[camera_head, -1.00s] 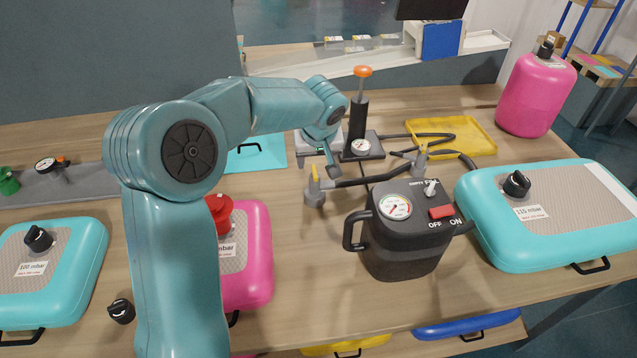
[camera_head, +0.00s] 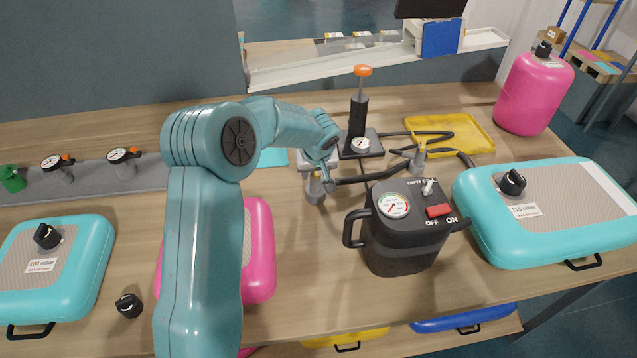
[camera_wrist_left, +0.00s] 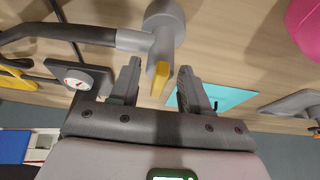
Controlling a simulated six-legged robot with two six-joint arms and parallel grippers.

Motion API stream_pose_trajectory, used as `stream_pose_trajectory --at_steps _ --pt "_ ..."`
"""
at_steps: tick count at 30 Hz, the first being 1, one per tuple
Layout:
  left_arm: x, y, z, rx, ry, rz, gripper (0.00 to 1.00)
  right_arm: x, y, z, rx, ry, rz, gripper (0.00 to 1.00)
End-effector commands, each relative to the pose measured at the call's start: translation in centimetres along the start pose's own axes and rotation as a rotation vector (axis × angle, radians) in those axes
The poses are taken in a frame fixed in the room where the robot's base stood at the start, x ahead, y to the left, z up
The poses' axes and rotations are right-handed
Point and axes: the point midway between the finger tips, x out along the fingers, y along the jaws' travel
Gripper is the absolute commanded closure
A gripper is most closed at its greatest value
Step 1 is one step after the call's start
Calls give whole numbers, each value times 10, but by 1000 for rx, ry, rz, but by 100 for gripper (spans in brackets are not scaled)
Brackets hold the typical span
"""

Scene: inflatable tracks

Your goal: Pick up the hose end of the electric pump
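The electric pump (camera_head: 405,245) is a black box with handles, a gauge and a red switch, standing on the table. A grey hose end (camera_head: 315,192) with a yellow tip is left of and behind it, on a black hose running right. My left gripper (camera_head: 322,172) is at this hose end, partly covering it. In the left wrist view my left gripper (camera_wrist_left: 157,82) is open. The hose end (camera_wrist_left: 165,30) has its yellow tip between the fingers, with gaps visible beside it. A second grey hose end (camera_head: 420,160) stands behind the pump. My right gripper is out of view.
A hand pump (camera_head: 357,120) with an orange knob stands just behind my gripper. A yellow tray (camera_head: 470,135) is to its right. Teal cushions (camera_head: 60,285) (camera_head: 570,235) and a pink one (camera_head: 262,250) lie on the table. Bare table shows in front of the hose end.

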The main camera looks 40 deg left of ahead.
Motion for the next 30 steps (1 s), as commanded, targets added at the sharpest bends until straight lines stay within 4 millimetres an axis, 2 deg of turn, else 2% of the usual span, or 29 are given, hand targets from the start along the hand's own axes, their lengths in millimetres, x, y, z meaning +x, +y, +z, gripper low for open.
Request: stream_pose_trajectory --at_steps 1,3,4,13,17,23,30 --pt "0 0 0 0 0 0 71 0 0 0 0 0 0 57" --pt "0 0 0 0 -1 0 94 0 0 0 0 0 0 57" --pt "0 0 0 0 -1 0 100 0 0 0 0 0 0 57" --pt "-1 0 0 0 -1 0 100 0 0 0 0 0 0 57" --pt "-8 0 -4 -1 0 -1 100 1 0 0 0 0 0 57" --pt "-42 1 -18 -3 5 3 100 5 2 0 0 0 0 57" --pt "-113 1 -47 -2 5 5 100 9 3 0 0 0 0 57"
